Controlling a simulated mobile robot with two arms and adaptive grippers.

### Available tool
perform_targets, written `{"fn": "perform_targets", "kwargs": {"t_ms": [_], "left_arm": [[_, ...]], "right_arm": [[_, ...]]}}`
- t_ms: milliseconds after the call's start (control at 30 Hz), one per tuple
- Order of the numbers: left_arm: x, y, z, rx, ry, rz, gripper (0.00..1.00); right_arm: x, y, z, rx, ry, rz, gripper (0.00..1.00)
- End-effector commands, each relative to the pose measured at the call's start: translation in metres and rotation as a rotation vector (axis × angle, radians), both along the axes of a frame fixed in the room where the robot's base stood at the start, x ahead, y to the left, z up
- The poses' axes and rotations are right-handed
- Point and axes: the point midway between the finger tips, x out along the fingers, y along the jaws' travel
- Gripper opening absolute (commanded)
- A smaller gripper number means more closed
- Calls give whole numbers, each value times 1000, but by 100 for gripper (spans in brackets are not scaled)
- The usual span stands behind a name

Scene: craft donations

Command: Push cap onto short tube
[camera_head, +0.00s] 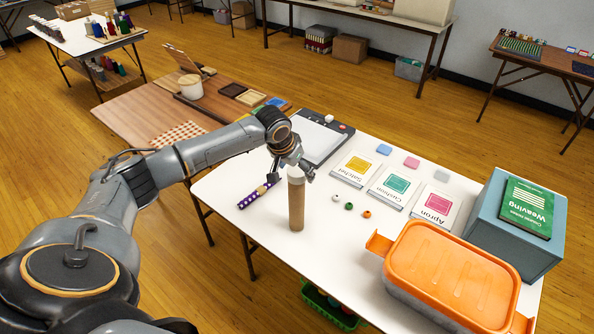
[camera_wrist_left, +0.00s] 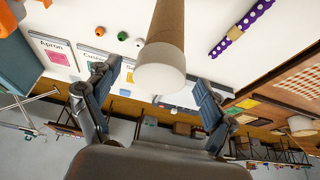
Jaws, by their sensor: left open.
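A brown cardboard tube (camera_head: 296,207) stands upright on the white table (camera_head: 240,222). A white cap (camera_head: 296,173) is at its top end. In the left wrist view the tube (camera_wrist_left: 168,22) and the cap (camera_wrist_left: 158,72) are seen close up; I cannot tell how far the cap is seated. My left gripper (camera_head: 290,176) is at the tube's top, its fingers apart on either side of the cap. In the left wrist view the open gripper (camera_wrist_left: 157,80) shows gaps between the fingers and the cap. My right gripper is not in view.
A purple dotted strip (camera_head: 249,197) lies left of the tube. White, green (camera_head: 349,206) and orange beads lie to its right. Booklets (camera_head: 391,186), an orange-lidded box (camera_head: 455,270) and a blue box (camera_head: 500,225) fill the right side. A paper board (camera_head: 317,139) lies behind.

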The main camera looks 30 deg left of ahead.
Motion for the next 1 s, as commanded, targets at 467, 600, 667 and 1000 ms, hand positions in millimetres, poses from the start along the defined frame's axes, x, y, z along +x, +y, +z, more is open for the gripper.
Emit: {"fn": "perform_targets", "kwargs": {"t_ms": [467, 600, 667, 1000], "left_arm": [[0, 0, 0, 0, -1, -1, 43], [0, 0, 0, 0, 0, -1, 40], [0, 0, 0, 0, 0, -1, 40], [1, -1, 9, -1, -3, -1, 40]], "right_arm": [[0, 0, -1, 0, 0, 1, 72], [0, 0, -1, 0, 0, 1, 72], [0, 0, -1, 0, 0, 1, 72], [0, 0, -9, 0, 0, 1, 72]]}}
